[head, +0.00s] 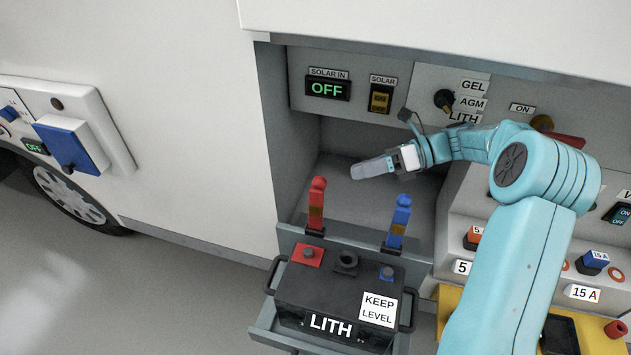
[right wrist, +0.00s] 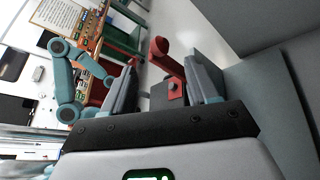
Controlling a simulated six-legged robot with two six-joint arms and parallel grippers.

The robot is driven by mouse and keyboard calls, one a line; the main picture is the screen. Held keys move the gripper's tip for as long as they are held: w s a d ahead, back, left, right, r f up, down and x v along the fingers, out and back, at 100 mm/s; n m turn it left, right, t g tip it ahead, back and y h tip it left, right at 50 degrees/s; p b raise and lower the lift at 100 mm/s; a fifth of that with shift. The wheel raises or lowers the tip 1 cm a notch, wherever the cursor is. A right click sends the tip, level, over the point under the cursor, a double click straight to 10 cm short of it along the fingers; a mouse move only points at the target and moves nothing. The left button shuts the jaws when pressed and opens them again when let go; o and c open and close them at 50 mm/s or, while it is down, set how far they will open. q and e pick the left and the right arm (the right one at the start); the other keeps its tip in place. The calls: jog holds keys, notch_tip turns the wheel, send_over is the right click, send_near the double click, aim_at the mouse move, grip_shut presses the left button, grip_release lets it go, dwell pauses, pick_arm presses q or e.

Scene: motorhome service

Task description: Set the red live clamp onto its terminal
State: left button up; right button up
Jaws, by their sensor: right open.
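The red live clamp (head: 316,205) stands upright at the back edge of the battery drawer, apart from its terminal. The red terminal (head: 308,256) is a red square with a grey stud on top of the black battery (head: 345,290). My right gripper (head: 372,168) is open and empty, above and to the right of the red clamp in the head view. In the right wrist view the red clamp (right wrist: 160,50) and the red terminal (right wrist: 174,90) show between the spread fingers, beyond their tips. I do not see my left gripper.
The compartment's left wall (head: 273,110) and the switch panel (head: 352,80) bound the space. A fuse panel (head: 455,250) lies to the right.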

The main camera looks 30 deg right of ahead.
aim_at(315, 184)
jog(key=x, duration=1.1)
jog(key=shift+w+a+f, duration=0.15)
jog(key=shift+w+a, duration=0.05)
jog(key=shift+a, duration=0.2)
jog(key=shift+c, duration=0.3)
jog(key=shift+s, duration=0.1)
grip_shut()
